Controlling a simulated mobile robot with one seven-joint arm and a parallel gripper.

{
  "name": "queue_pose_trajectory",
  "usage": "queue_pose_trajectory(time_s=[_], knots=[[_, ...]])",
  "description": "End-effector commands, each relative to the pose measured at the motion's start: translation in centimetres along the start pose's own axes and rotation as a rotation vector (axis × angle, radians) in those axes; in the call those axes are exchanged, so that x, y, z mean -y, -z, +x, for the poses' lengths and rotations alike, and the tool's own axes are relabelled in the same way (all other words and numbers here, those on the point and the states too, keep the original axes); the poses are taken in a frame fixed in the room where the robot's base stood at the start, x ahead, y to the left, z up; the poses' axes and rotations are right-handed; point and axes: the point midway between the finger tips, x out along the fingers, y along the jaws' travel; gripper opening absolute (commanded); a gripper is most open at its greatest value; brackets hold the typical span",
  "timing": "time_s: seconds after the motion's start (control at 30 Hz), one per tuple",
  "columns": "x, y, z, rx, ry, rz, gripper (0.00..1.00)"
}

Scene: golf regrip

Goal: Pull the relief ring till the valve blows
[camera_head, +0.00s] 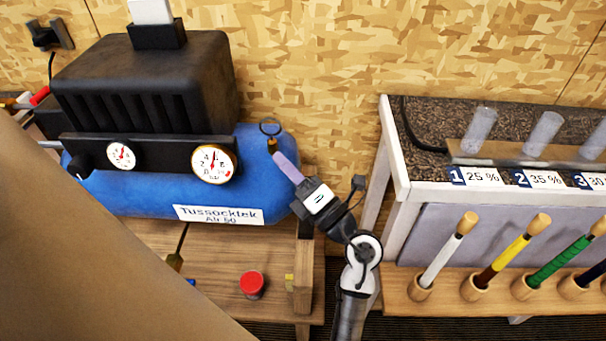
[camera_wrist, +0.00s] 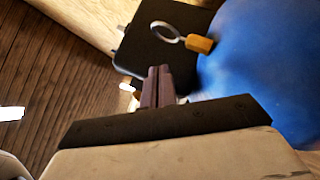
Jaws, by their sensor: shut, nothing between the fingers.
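The blue compressor tank (camera_head: 130,192) lies on a wooden bench. At its right end, a brass relief valve (camera_head: 272,146) carries a dark wire relief ring (camera_head: 269,121) standing above it. In the wrist view the ring (camera_wrist: 165,31) and brass valve (camera_wrist: 199,43) show against a black plate, beside the blue tank (camera_wrist: 265,60). My gripper (camera_head: 280,159) is shut and empty, its fingers close to the valve in the head view. In the wrist view its fingertips (camera_wrist: 158,70) lie just below the ring in the picture, apart from it. Whether they touch the valve's side is unclear.
Two gauges (camera_head: 214,164) sit on the compressor's front panel. A red cap (camera_head: 251,284) stands on the lower wooden shelf. To the right, a white-framed bench (camera_head: 393,150) holds clear cups, and a wooden rack (camera_head: 446,289) holds several coloured grips. Chipboard wall stands behind.

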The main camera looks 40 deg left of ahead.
Motion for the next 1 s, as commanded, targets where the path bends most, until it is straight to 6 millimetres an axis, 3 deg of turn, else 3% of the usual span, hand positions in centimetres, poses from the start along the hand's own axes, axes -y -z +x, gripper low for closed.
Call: queue_pose_trajectory(time_s=[0.1, 0.3, 1.0], knots=[[-0.4, -0.1, 2.7, -0.003, -0.005, 0.001, 0.00], [-0.2, -2.1, 4.4, 0.001, -0.003, 0.000, 0.00], [-0.7, -3.2, 5.4, 0.001, -0.001, 0.001, 0.00]])
